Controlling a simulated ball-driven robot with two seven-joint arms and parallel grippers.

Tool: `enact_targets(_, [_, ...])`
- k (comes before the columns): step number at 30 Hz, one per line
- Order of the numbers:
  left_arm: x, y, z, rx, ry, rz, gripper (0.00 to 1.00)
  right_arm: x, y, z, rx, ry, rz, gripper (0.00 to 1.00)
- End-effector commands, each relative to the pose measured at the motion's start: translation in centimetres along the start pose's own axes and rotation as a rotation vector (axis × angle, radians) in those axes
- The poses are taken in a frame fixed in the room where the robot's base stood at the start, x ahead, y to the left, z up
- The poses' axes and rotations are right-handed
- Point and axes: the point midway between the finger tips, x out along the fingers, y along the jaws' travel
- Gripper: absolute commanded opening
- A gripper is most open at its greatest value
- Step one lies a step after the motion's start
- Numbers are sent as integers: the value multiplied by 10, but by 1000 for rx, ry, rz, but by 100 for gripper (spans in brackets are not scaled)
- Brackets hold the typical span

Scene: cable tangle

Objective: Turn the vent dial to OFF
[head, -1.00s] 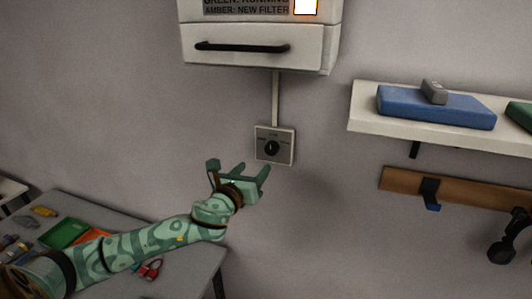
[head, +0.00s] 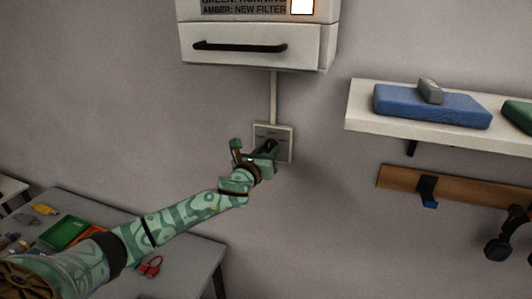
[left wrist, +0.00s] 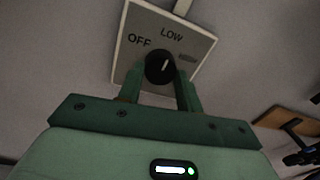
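The vent dial is a round black knob (left wrist: 160,67) on a pale square plate (head: 288,131) on the wall. In the left wrist view its white mark points up, towards LOW; OFF is printed to the left, and the label on the right is unreadable. My left gripper (head: 264,153) is at the plate in the head view, covering its lower left part. In the left wrist view the green fingers (left wrist: 163,82) flank the knob, one on each side, very close. Whether they press on it cannot be told. My right gripper is not in view.
A white vent box (head: 258,45) with a black handle is above the dial, joined by a conduit (head: 274,98). A shelf (head: 365,125) with a blue case (head: 430,106) and a hook rail (head: 400,180) are at the right. A grey table (head: 190,262) with small items stands lower left.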

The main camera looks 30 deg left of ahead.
Motion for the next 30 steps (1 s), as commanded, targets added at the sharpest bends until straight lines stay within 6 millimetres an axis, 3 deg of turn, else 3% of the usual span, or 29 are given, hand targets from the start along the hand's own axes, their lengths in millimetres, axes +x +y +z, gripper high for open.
enact_targets(14, [0,0,-1,-95,-7,0,13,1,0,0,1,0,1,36])
enact_targets(30, [0,-1,-2,-565,-45,-7,13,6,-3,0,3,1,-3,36])
